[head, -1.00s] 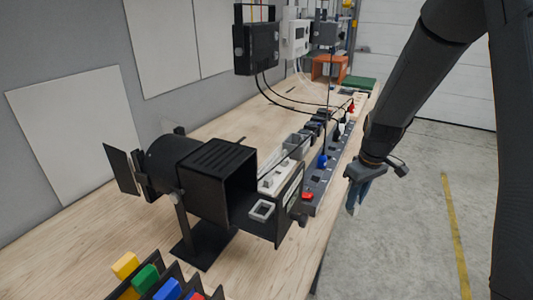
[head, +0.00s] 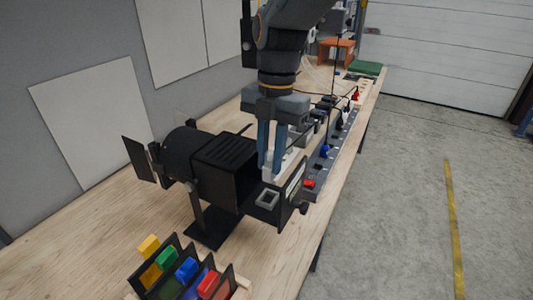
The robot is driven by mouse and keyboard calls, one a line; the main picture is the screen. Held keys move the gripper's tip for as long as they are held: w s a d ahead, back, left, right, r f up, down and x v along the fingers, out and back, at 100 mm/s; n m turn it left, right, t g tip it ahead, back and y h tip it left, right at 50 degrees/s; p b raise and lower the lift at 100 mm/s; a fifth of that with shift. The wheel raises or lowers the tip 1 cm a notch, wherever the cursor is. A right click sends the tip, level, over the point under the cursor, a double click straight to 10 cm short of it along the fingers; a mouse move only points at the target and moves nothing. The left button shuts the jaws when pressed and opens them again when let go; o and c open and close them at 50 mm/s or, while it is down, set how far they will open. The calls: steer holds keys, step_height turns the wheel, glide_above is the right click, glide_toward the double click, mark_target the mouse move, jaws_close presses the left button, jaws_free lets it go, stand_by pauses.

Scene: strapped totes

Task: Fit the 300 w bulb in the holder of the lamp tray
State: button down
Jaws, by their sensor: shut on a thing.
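The lamp (head: 226,160) is a black spotlight on a stand on the bench, with its rear housing open. Its lamp tray (head: 290,205) is out to the right of the housing, and a grey square holder (head: 267,199) shows on it. My gripper (head: 271,172) points straight down just behind the tray, its blue fingers close together beside the open housing. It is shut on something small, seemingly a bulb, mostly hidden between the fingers. I cannot read a wattage. The fingers overlap a pale rack (head: 292,160) behind the tray, so their height above it is unclear.
A rack of coloured filters (head: 185,275) stands at the front of the bench. A grey strip with a red switch (head: 309,184) and blue plugs runs along the right edge. Black cables and an orange box (head: 336,50) are farther back. Bare bench lies front left.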

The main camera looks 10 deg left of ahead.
mark_target(268, 181)
steer(key=shift+s+a+r+n, duration=0.1)
steer(key=shift+s+a+n, duration=0.1)
steer(key=shift+s+n, duration=0.15)
steer(key=shift+f+b, duration=1.8)
steer(key=shift+f, duration=0.55)
steer(key=shift+w+f+b, duration=0.1)
steer(key=shift+f+b, duration=0.35)
steer(key=shift+f, duration=0.6)
steer(key=c, duration=1.5)
jaws_free()
steer(key=shift+r, duration=0.1)
